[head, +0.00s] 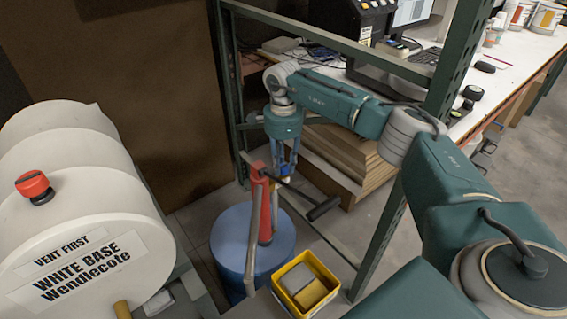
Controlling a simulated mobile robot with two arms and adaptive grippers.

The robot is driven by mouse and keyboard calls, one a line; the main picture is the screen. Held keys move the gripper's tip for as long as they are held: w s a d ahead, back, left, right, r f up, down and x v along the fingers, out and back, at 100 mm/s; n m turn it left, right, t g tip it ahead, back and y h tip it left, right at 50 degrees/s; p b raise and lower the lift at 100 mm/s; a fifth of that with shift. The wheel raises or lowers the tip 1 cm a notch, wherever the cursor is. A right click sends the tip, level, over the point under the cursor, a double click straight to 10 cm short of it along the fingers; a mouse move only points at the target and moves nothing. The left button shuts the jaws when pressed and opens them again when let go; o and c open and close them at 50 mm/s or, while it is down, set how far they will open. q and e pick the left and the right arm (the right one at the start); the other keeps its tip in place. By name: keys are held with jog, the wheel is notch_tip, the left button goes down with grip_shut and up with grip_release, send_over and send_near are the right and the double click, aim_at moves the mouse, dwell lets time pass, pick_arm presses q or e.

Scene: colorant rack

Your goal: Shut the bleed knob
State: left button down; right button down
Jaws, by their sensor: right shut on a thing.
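A red pump (265,212) stands upright on a blue drum (284,245). A lever with a dark grip (323,208) sticks out from its upper part to the right. My right gripper (285,176) points down beside the pump's top, just to its right, and is shut on a small part there. The fingers hide that part, so I cannot tell for sure that it is the bleed knob. A red knob (35,187) sits on the white tank (100,215) at the left, which is labelled VENT FIRST and WHITE BASE. My left gripper is not in view.
A yellow bin (306,284) stands in front of the drum. A grey bar slants down beside the pump. A green rack post (455,70) and crossbar (330,40) frame my right arm. Stacked boards (345,158) and a white bench (510,60) lie behind.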

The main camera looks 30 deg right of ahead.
aim_at(283, 166)
jog(key=c, duration=1.4)
grip_release()
notch_tip(283, 166, up, 12)
